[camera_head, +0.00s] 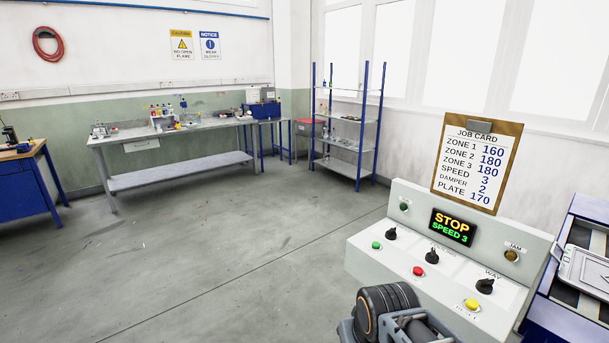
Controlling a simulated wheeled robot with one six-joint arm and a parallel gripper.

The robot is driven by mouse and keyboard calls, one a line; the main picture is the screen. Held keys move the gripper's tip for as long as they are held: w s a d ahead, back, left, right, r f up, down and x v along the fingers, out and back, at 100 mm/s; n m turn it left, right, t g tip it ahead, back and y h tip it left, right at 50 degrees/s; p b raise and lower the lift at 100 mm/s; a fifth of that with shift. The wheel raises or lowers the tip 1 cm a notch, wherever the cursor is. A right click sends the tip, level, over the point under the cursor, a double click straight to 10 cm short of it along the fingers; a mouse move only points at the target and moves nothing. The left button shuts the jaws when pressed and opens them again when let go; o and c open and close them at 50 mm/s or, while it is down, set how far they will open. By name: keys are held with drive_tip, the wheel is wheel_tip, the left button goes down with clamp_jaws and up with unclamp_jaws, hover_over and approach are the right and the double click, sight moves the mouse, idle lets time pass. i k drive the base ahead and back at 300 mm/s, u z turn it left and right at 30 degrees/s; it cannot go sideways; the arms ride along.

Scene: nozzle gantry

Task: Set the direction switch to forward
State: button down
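A grey control console (370,262) stands at the lower right with three black rotary knobs on its sloped top. The right knob (485,286) sits by a label that seems to read "WAY" and looks like the direction switch. Its pointer setting is too small to read. The display (453,227) shows "STOP" and "SPEED 3". Part of my own arm shows at the bottom edge, in front of the console. My gripper's fingers are not visible.
The other knobs are the left one (390,233) and the middle one (432,257). Green (376,245), red (418,271) and yellow (472,304) buttons sit along the front. A job card (476,160) stands behind. The floor at left is clear.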

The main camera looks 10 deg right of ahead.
sight(485, 287)
drive_tip(key=u, duration=1.35)
drive_tip(key=k, duration=0.8)
drive_tip(key=z, duration=1.35)
drive_tip(key=i, duration=0.5)
